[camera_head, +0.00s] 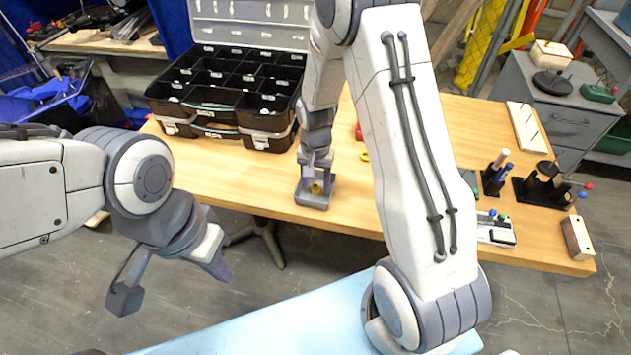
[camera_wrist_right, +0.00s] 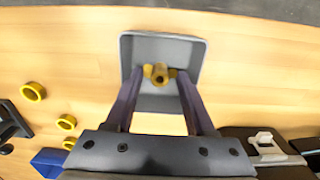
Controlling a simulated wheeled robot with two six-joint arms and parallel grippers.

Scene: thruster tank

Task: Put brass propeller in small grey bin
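The small grey bin (camera_head: 314,201) stands near the front edge of the wooden table in the head view. In the right wrist view the bin (camera_wrist_right: 187,50) lies straight ahead of the fingers. The brass propeller (camera_wrist_right: 160,75) spans the gap between the fingertips of my right gripper (camera_wrist_right: 159,73), which looks shut on it. The propeller also shows in the head view (camera_head: 316,188), within the bin's outline; whether it touches the bin floor is unclear. My left gripper (camera_head: 172,280) is open and empty, in front of the table and away from the bin.
A black compartment case (camera_head: 222,95) with its lid up stands left of the bin. Yellow rings (camera_wrist_right: 33,91) lie on the table near the bin. Pen holders (camera_head: 492,180) and a black rack stand at the right. The table around the bin is mostly clear.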

